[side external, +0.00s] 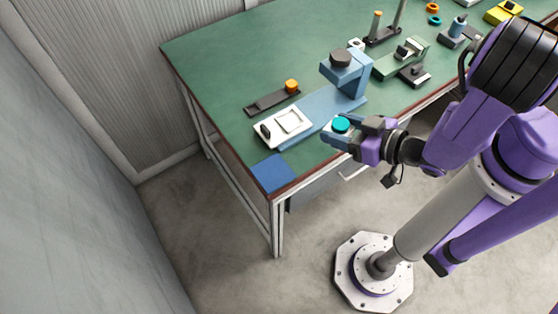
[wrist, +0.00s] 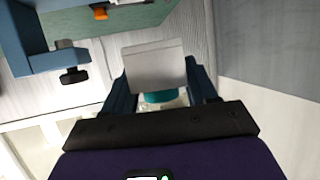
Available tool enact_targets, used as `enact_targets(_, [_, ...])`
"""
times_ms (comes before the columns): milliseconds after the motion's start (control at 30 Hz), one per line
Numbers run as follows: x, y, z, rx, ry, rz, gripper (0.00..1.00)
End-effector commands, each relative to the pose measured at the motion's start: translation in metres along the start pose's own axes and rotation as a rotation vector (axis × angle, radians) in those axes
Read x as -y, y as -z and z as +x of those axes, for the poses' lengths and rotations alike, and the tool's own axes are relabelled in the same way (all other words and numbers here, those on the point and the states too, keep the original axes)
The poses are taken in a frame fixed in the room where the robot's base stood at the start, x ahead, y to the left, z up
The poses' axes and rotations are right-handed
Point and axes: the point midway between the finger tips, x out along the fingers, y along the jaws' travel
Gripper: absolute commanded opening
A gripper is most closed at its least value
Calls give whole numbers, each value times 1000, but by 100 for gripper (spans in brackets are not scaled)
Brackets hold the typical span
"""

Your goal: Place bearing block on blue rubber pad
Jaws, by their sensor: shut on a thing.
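The blue rubber pad (side external: 273,173) lies flat and bare at the near left corner of the green bench. My gripper (side external: 343,136) is off the bench's front edge, to the right of the pad and apart from it. It is shut on a light grey block (wrist: 155,66) with a teal round part (side external: 341,124), which I take to be the bearing block. In the wrist view, the block sits between the two dark blue fingers of my gripper (wrist: 162,80). The teal part also shows there, and the pad is not seen. The fingers hide some of the block.
A blue press-like stand (side external: 345,75) with a white plate (side external: 283,127) on its base stands beside the pad. Behind it lies a dark bar with an orange knob (side external: 291,86). Several fixtures crowd the bench's right side. The bench's far left is clear.

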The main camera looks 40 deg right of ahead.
Motion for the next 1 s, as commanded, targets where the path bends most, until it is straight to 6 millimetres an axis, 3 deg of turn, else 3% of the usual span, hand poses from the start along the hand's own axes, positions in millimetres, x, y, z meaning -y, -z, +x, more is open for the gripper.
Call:
enact_targets(100, [22, -8, -11, -2, 85, -37, 19])
enact_targets(267, [34, -13, -15, -2, 129, -55, 19])
enact_targets(1000, [57, -17, 35, -1, 128, -53, 19])
